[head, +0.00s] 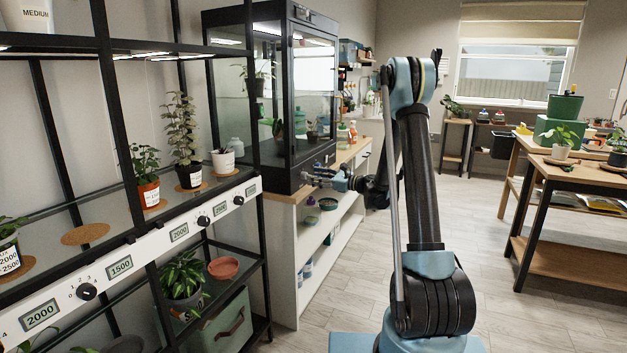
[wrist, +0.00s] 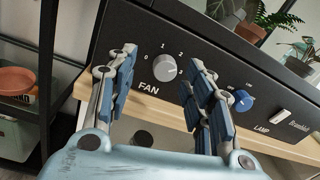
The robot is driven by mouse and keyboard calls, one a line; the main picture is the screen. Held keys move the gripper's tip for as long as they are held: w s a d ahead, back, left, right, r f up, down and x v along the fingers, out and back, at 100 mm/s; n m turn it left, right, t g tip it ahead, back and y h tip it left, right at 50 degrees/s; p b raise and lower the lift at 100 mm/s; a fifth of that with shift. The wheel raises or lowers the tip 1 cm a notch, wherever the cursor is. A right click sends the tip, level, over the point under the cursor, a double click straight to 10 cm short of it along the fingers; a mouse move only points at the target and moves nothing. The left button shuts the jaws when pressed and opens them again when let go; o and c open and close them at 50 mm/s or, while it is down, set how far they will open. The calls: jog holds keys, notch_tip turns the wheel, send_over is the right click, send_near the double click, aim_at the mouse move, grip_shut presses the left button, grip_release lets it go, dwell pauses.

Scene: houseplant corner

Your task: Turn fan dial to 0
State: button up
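The fan dial (wrist: 165,67) is a round pale grey knob on a black front panel (wrist: 215,62) in the wrist view. The numbers 0, 1, 2 and 3 curve around it, with 0 at its left, and FAN is printed below. I cannot tell for sure which number it points at. My gripper (wrist: 160,58) is open, one blue-padded finger to each side of the dial in the picture, with no clear contact. In the head view my gripper (head: 320,178) is at the lower front of the black glass cabinet (head: 292,166); the dial is not discernible there.
A blue lamp knob (wrist: 243,100) and a white switch (wrist: 282,118) are right of the fan dial. The cabinet stands on a wooden-topped shelf unit (head: 345,157).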

jog(key=v, duration=1.6)
dwell(1.4)
dwell(0.3)
jog(key=v, duration=1.2)
jog(key=shift+w+f, duration=0.1)
jog(key=g, duration=0.2)
send_near(304, 175)
jog(key=w+f+x, duration=0.1)
jog(key=x, duration=0.7)
jog(key=shift+w+d+t+y, duration=0.25)
jog(key=shift+t+y, duration=0.05)
jog(key=shift+f, duration=0.1)
jog(key=c, duration=1)
